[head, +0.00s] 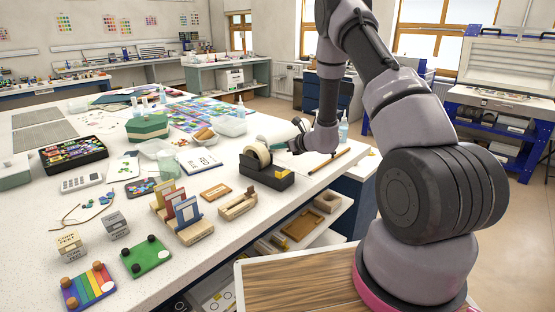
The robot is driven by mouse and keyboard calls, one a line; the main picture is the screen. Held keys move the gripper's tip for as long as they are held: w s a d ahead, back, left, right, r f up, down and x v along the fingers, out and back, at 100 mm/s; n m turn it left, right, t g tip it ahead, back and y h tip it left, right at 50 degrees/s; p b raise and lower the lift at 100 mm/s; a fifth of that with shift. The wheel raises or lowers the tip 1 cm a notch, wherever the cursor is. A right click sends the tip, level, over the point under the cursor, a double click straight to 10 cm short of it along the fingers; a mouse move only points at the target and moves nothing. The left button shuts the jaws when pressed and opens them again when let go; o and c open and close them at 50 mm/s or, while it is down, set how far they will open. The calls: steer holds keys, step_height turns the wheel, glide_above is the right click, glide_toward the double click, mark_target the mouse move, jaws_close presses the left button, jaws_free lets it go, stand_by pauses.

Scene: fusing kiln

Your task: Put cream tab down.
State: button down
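My arm reaches over the right part of the white worktop (225,235), and my gripper (284,149) is small and low near the worktop's right side, just behind a black tape dispenser (268,177). The fingers are partly hidden and too small to tell whether they are open or shut. A teal patch shows beside the fingers; I cannot tell what it is. I cannot make out a cream tab for certain; it may be hidden by the gripper or the dispenser.
A wooden rack (195,236) holds several coloured panels, with a wooden block (238,206) to its right. A brown stick (330,161) lies right of my gripper. A green box (147,127), clear tub (231,127) and coloured sheets stand farther back. Bare worktop shows along the front edge.

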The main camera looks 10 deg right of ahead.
steer(key=shift+f, duration=2.45)
steer(key=shift+f, duration=0.1)
steer(key=c, duration=1.1)
jaws_free()
steer(key=shift+o, duration=0.2)
